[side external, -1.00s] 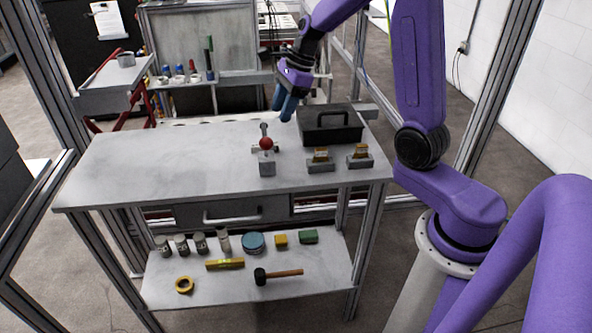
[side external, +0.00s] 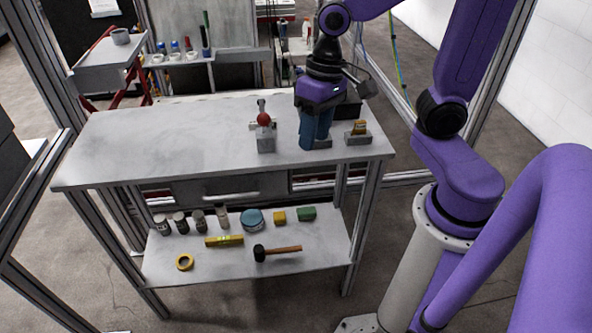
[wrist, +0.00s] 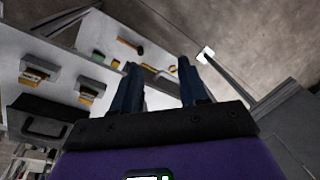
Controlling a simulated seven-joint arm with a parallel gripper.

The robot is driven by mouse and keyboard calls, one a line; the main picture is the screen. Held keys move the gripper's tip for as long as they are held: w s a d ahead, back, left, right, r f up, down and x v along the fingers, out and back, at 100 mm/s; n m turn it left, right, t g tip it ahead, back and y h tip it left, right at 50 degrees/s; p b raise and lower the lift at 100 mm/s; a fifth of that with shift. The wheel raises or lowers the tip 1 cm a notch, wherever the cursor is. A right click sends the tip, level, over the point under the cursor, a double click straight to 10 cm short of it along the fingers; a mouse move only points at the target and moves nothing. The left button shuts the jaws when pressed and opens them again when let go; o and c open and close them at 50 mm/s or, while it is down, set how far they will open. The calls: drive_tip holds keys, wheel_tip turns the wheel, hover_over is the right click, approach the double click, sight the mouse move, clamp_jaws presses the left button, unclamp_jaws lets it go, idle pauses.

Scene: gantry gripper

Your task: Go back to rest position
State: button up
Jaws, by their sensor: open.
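My gripper (side external: 315,142) points down, blue fingers lowest, in front of the right part of the workbench (side external: 180,140) in the side view. Its fingers stand well apart with nothing between them in the wrist view (wrist: 158,80). It covers most of one grey block with a yellowish piece. That block's edge (side external: 326,143) shows beside the fingers. I cannot tell how high the fingertips are above the bench. The other such block (side external: 358,136) is just to the right.
A black toolbox (wrist: 45,115) lies behind the blocks, partly hidden by my gripper in the side view. A red-ball fixture (side external: 265,135) stands left of my gripper. The bench's left half is clear. A lower shelf (side external: 200,262) holds a mallet (side external: 278,251) and several small items.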

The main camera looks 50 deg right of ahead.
drive_tip(key=s+d+f+n+h, duration=0.1)
drive_tip(key=s+d+n, duration=0.1)
drive_tip(key=s+n, duration=0.9)
drive_tip(key=shift+s+f+n+h, duration=0.3)
drive_tip(key=shift+s+f+n, duration=0.1)
drive_tip(key=shift+n, duration=0.3)
